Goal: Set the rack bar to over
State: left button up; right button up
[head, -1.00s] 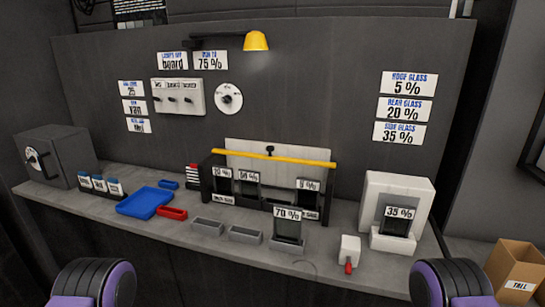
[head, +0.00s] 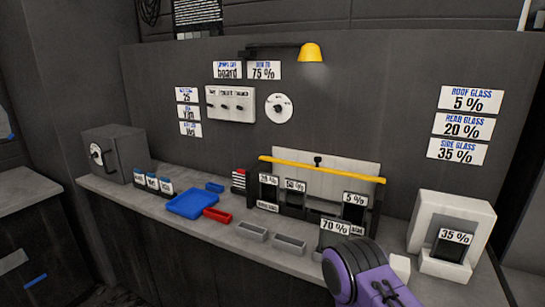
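The rack bar (head: 322,169) is a yellow bar running across the upper front of the dark film rack (head: 375,215) on the bench. Behind it stands a pale panel (head: 345,176) with a small dark knob. Film samples marked 50 % (head: 294,198) and 5 % (head: 354,207) stand in the rack below the bar. A purple and black part of my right arm (head: 365,275) shows at the bottom right, in front of the bench and well below the bar. Its fingertips cannot be made out. My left gripper is out of view.
A 70 % sample (head: 335,232) stands in front of the rack, partly hidden by my arm. A white stand (head: 462,215) holds a 35 % sample. A blue tray (head: 190,204), a red tray (head: 217,215) and grey trays (head: 252,231) lie left of it.

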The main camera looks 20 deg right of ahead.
aim_at(317, 167)
jog(key=u, duration=0.05)
jog(key=i, duration=0.2)
jog(key=z, duration=1.1)
